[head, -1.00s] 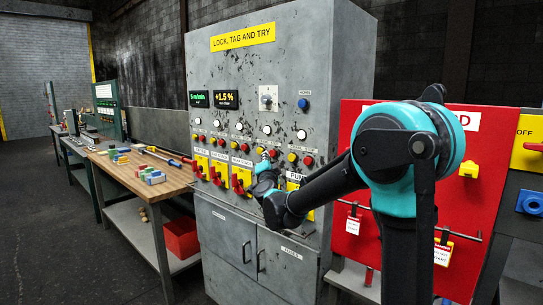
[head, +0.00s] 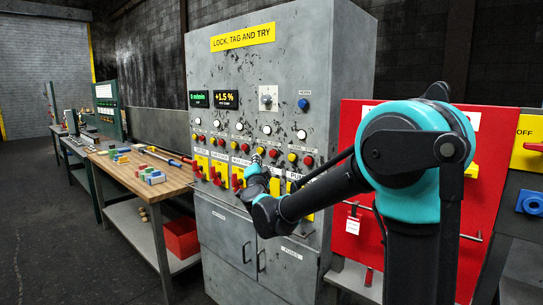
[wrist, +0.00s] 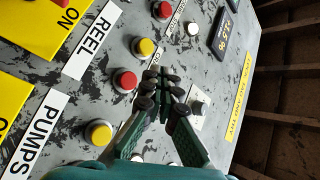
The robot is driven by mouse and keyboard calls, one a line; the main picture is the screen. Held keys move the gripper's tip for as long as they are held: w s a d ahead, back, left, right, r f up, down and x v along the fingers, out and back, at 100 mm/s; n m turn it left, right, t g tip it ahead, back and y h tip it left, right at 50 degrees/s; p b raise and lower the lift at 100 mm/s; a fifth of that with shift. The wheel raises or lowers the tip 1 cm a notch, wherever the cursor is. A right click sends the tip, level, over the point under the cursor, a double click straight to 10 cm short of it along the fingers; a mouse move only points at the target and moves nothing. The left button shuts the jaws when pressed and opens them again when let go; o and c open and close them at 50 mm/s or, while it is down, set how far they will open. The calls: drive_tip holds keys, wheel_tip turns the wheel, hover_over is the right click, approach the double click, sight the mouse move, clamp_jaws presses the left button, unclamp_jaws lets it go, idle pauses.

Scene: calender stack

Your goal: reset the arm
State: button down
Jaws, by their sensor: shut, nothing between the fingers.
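My arm (head: 330,190) reaches across the right half of the head view toward the front of the grey control cabinet (head: 290,65). My gripper (wrist: 165,95) shows in the wrist view with its green fingers drawn together at the tips, shut and empty. It is in front of the cabinet's panel; I cannot tell the exact gap to it. In the head view my gripper (head: 257,158) is small and partly hidden, near the row of buttons above the yellow switch plates.
Red buttons (wrist: 125,79) and yellow buttons (wrist: 144,47) lie close to the gripper. A wooden workbench (head: 135,178) with coloured blocks stands left of the cabinet. A red lockout board (head: 490,190) stands to the right. The floor (head: 60,230) at left is clear.

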drive_tip(key=s+d+f+n+g+h, duration=0.1)
drive_tip(key=s+d+f+n+g, duration=0.4)
drive_tip(key=s+d+f, duration=1)
drive_tip(key=s+d+f+n+g+h, duration=0.1)
drive_tip(key=s+d+f+n+g, duration=0.4)
drive_tip(key=s+d+f+g, duration=0.6)
drive_tip(key=s+d+f, duration=0.3)
drive_tip(key=s+f, duration=0.7)
drive_tip(key=shift+d+f, duration=0.4)
